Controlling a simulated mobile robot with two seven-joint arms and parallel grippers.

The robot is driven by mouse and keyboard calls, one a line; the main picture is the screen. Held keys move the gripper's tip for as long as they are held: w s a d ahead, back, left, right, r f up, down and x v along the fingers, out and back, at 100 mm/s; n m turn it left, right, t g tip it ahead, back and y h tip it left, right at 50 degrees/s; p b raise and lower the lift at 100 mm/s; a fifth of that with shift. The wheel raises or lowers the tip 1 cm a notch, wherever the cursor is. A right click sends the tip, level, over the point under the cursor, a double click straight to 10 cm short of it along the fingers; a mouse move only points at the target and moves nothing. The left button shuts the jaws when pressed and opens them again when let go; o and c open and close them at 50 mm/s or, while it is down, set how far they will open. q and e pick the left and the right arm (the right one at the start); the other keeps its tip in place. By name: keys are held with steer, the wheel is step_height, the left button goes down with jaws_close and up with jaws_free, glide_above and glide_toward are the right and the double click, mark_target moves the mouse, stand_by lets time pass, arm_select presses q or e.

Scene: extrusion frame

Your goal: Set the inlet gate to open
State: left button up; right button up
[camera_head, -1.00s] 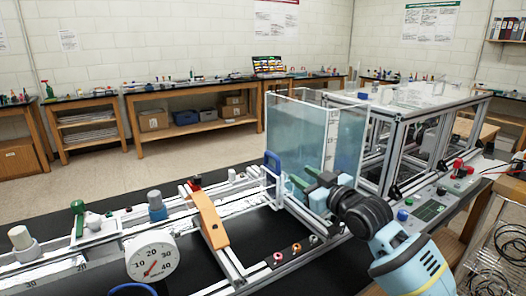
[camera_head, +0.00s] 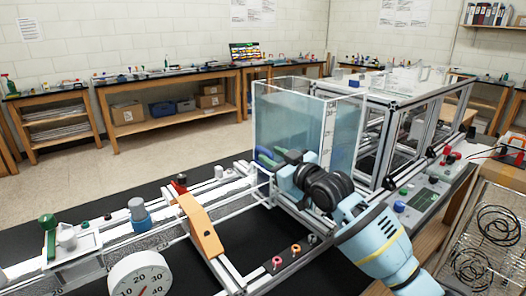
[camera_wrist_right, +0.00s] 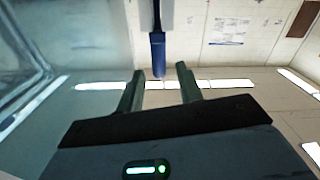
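The inlet gate's blue handle (camera_head: 264,151) is at the near left corner of the clear water tank (camera_head: 290,112), mostly hidden behind my right gripper. My right gripper (camera_head: 268,159) reaches in from the right with its dark green fingers at the handle. The fingers are open. The gate plate cannot be made out. My left gripper is not in view.
A white-framed flume with an orange bracket (camera_head: 200,225) and a round dial gauge (camera_head: 139,277) runs left from the tank. A control panel with buttons (camera_head: 425,198) is at the right. A wire rack (camera_head: 490,235) stands at far right.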

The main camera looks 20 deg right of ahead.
mark_target(268, 152)
steer(key=shift+x, duration=2.4)
jaws_close()
steer(key=shift+r, duration=0.15)
